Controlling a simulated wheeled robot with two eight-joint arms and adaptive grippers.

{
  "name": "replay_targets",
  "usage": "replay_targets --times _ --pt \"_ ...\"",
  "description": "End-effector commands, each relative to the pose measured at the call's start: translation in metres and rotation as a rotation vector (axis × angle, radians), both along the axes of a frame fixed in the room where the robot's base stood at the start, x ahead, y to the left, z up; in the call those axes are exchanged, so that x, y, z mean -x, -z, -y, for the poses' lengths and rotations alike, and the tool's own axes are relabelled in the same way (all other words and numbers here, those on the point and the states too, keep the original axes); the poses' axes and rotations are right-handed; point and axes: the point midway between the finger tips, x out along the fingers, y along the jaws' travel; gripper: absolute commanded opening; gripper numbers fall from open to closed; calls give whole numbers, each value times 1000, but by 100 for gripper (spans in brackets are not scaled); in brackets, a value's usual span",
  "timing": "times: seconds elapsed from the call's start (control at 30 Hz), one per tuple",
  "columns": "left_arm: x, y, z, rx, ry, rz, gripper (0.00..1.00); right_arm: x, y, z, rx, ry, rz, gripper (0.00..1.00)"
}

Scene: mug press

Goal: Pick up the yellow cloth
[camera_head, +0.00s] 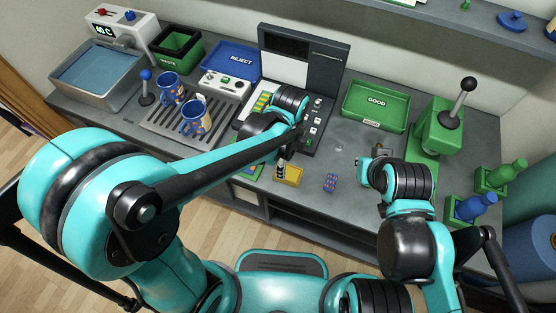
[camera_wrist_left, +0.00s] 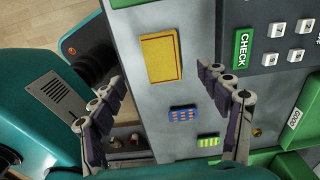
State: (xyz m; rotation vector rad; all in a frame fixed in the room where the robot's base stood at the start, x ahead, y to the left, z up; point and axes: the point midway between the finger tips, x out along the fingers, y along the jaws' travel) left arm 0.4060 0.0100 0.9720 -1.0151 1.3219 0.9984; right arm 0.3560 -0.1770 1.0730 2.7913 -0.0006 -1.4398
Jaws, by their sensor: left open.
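The yellow cloth (camera_head: 289,175) lies flat as a small rectangle near the bench's front edge, left of a blue patterned piece (camera_head: 330,183). My left gripper (camera_head: 281,168) is over the bench close to the cloth, and the arm partly covers this area in the head view. In the left wrist view its two fingers stand wide apart and empty, with the yellow cloth (camera_wrist_left: 161,57) ahead between and beyond the tips. My right gripper (camera_head: 376,155) is over the bench right of the blue piece; its fingers are too small to judge.
The blue piece (camera_wrist_left: 184,113) and a green-yellow patterned piece (camera_wrist_left: 208,141) lie near the cloth. Two blue mugs (camera_head: 195,118) are at left. A lever (camera_head: 458,100) rises at right.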

Motion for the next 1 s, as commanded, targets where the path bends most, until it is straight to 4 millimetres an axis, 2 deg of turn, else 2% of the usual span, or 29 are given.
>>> replay_targets --times 0.1,0.43,0.67,0.9,0.93,1.0 --pt "0 8 4 -6 46 -13 76 0 1 0 0 0 0 0" --pt "0 43 5 -6 46 -12 76 0 16 0 0 0 0 0" --pt "-1 78 7 -6 44 -12 76 0 32 0 0 0 0 0" --pt "-1 80 7 -6 43 -11 76 0 31 0 0 0 0 0" --pt "-1 80 7 -6 43 -11 73 0 31 0 0 0 0 0" --pt "-1 80 7 -6 43 -11 55 0 31 0 0 0 0 0"
